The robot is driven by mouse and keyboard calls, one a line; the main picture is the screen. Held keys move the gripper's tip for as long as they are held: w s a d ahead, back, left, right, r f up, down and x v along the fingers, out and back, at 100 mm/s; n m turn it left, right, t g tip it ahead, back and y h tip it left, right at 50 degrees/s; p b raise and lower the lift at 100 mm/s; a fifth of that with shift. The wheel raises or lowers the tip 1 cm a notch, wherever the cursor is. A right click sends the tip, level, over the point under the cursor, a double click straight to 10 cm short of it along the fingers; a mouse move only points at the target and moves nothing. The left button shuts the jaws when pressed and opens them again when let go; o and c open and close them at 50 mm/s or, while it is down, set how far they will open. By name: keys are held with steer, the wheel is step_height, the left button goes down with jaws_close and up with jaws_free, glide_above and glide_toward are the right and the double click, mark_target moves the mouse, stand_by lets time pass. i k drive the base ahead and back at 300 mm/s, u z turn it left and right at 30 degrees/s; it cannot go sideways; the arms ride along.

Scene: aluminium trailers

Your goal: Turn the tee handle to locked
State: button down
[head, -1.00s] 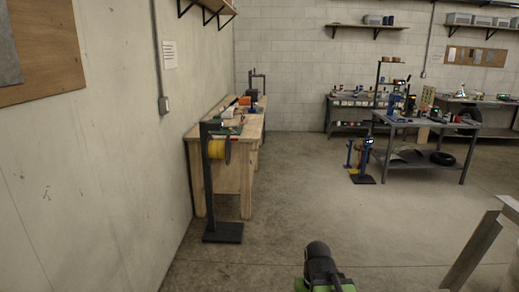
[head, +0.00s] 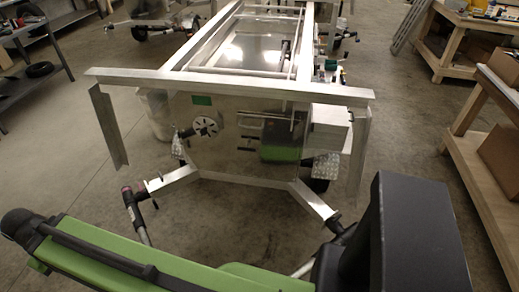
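An aluminium trailer (head: 300,181) stands in front of me, its framed bed running away from me. On its front panel are a round slotted silver disc (head: 206,127) and, beside it, a short dark rod or handle (head: 186,133). I cannot tell whether this is the tee handle or how it is turned. A thin bar-like shape also shows on the panel, possibly a reflection. My green and black arm crosses the lower left of the view, in front of the trailer. My gripper is not in view.
An aluminium crossbar (head: 230,88) spans the front, with hanging legs at both ends. A wooden workbench (head: 467,175) stands at the right. The concrete floor at left is clear.

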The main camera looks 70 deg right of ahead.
mark_target(248, 148)
steer(key=z, duration=5.3)
steer(key=i, duration=0.1)
steer(key=u, duration=1.95)
steer(key=k, duration=0.1)
steer(key=u, duration=1.05)
